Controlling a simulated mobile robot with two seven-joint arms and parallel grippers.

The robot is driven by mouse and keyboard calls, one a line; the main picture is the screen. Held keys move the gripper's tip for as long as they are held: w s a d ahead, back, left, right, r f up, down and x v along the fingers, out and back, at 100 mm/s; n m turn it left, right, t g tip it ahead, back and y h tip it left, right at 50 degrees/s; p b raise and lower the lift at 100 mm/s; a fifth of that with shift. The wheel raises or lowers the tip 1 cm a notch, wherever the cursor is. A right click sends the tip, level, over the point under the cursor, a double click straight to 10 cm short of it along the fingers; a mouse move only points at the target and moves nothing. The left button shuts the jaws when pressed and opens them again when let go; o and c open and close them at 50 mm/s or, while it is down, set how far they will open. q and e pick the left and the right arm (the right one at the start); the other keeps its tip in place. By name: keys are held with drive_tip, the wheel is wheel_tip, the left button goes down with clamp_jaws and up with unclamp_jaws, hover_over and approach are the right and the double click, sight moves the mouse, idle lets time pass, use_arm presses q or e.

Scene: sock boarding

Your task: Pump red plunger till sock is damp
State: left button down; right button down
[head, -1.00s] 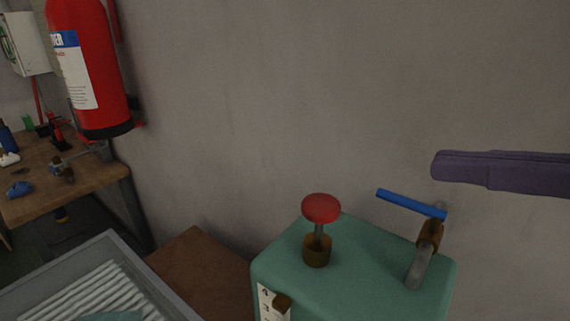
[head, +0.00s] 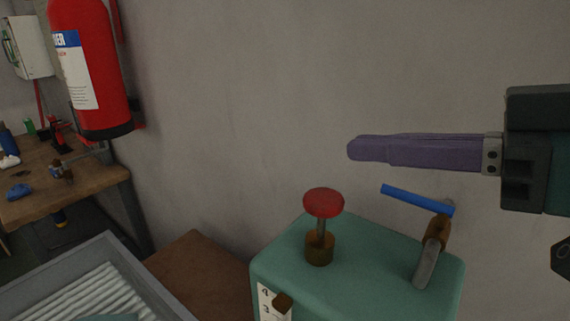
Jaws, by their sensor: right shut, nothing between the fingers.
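The red plunger (head: 323,202) is a round knob on a metal stem in a brass collar. It stands raised on top of a green box-shaped machine (head: 375,262). My right gripper (head: 352,148) comes in from the right with its purple fingers shut and empty. Its tips are above and a little right of the red knob in the picture, not touching it. My left gripper is out of view. No sock can be made out for certain; a green piece (head: 108,306) shows at the bottom left edge.
A blue-handled lever (head: 416,199) and a pipe stand at the machine's back right, below my right gripper. A grey tray (head: 140,270) with a ribbed inside is at lower left. A red extinguisher (head: 92,70) hangs on the wall. A wooden workbench (head: 85,185) is at far left.

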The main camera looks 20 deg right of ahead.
sight(322, 218)
drive_tip(key=shift+w+a+f, duration=0.3)
drive_tip(key=shift+w+f, duration=0.05)
drive_tip(key=shift+f, duration=0.45)
drive_tip(key=shift+w+a+f, duration=0.25)
drive_tip(key=shift+w+f, duration=0.15)
drive_tip(key=shift+f, duration=0.35)
drive_tip(key=shift+w+a+f, duration=0.3)
drive_tip(key=shift+w+f, duration=0.05)
drive_tip(key=shift+f, duration=0.45)
